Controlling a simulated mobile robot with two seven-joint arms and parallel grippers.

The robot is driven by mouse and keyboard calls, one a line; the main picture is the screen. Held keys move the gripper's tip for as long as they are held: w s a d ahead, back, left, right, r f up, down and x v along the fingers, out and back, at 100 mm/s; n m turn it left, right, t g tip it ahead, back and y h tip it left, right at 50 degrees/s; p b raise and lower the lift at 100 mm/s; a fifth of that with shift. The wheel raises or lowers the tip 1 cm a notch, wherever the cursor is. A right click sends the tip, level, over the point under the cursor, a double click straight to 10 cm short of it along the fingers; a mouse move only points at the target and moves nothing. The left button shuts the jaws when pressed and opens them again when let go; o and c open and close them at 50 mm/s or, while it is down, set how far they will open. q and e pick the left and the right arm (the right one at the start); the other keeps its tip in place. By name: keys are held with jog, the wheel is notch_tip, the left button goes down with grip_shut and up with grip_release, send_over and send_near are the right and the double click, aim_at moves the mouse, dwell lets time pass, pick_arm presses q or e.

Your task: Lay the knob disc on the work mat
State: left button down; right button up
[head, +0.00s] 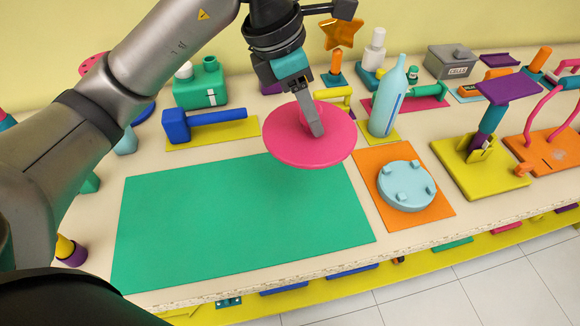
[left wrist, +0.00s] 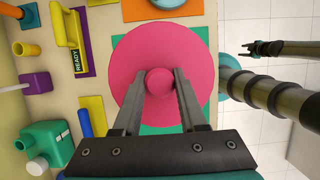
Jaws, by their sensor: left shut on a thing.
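The knob disc (head: 290,148) is a round pink plate with a small knob. My left gripper (head: 315,120) is shut on its knob and holds it, slightly tilted, above the far right part of the green work mat (head: 210,215). In the left wrist view the disc (left wrist: 130,65) lies beyond the fingers, with its knob (left wrist: 159,82) between the tips, and a strip of the green mat (left wrist: 163,129) shows below it. My right gripper (left wrist: 264,48) shows small and dark at the right of that view; its jaws are unclear.
An orange mat (head: 432,208) with a pale blue pegged disc (head: 408,185) lies right of the green mat. A blue-handled tool (head: 205,120) lies behind it on yellow. A light blue bottle (head: 386,108) stands behind right. The green mat's visible surface is bare.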

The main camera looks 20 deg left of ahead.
pick_arm(q)
notch_tip(320, 180, down, 14)
jog(key=shift+f+b, duration=0.2)
jog(key=shift+b, duration=0.75)
notch_tip(320, 180, down, 4)
jog(key=shift+r+b, duration=0.25)
jog(key=shift+b, duration=0.05)
jog(key=shift+f, duration=0.1)
jog(key=shift+c, duration=2.3)
grip_release()
